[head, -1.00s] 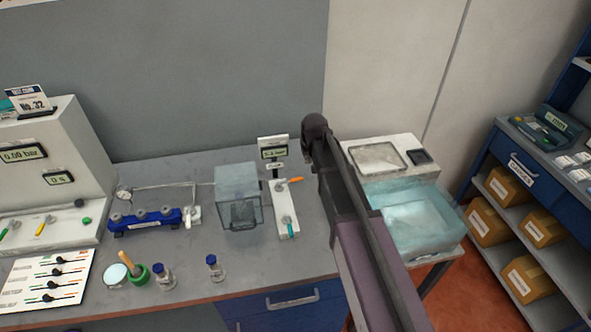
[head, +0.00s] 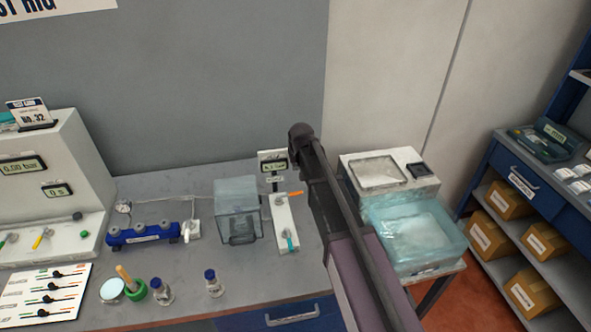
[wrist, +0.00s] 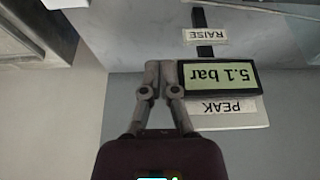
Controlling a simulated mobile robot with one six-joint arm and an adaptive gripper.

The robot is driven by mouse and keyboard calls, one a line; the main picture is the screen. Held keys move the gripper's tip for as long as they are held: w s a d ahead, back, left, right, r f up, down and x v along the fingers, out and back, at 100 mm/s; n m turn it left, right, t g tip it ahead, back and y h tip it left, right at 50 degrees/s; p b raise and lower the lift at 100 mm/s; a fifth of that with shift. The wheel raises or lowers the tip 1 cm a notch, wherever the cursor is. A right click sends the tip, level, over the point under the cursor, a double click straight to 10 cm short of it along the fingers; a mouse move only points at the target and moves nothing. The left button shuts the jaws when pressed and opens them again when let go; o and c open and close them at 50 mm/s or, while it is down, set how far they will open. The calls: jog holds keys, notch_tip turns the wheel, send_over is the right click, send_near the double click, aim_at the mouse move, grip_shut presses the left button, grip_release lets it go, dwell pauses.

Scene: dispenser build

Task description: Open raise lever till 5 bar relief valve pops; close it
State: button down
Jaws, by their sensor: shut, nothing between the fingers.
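The white lever panel (head: 283,212) stands right of a clear box on the bench. An orange-handled lever (head: 296,193) points right at its far end, and a teal-handled lever (head: 290,240) points toward the front edge. Which one is the raise lever I cannot tell. The gauge display (head: 273,165) stands behind the panel; the wrist view shows the display (wrist: 219,77) upside down, reading 5.1 bar, with PEAK and RAISE labels. My gripper (wrist: 152,68) is shut and empty beside the display in the wrist view, apart from the levers. Its fingertips are not visible in the head view.
A clear box (head: 238,212) and a blue manifold (head: 143,236) stand left of the panel. Bottles (head: 214,286) stand near the front edge. The left console (head: 60,185) reads 0.00 bar.

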aim_at(290, 195)
jog(key=shift+b+x, duration=4.15)
jog(key=shift+x, duration=0.45)
jog(key=shift+s+d+f, duration=0.1)
jog(key=shift+s+d, duration=0.2)
jog(key=shift+s, duration=0.65)
jog(key=shift+s+d+f, duration=0.1)
jog(key=shift+s+d, duration=0.15)
jog(key=shift+s, duration=0.75)
jog(key=shift+d, duration=0.15)
